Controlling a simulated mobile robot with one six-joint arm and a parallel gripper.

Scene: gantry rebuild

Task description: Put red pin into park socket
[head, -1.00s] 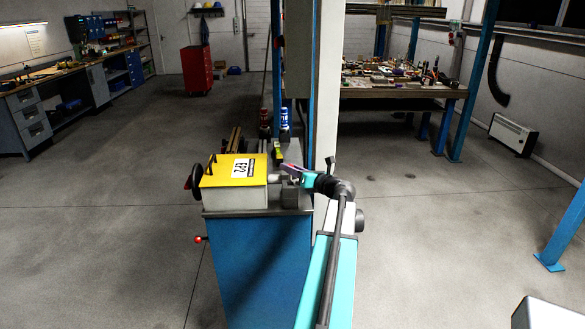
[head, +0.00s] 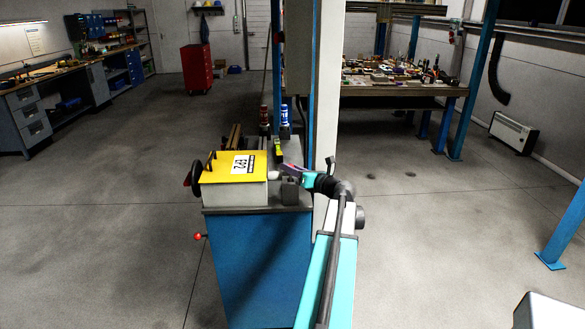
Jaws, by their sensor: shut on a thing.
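My gripper (head: 291,169) is above the right end of the blue machine cabinet, just right of the yellow-topped unit. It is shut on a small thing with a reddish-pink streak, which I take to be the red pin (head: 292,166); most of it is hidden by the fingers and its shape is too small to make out. A grey block (head: 290,191) stands on the cabinet top directly below the gripper. I cannot tell whether the held thing touches it, or which part here is the park socket.
The yellow-topped unit (head: 235,166) with a black handwheel stands left of the gripper. A dark red bottle-like item (head: 264,114) and a blue one (head: 284,115) stand behind. A blue and white column (head: 328,80) rises close behind my arm.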

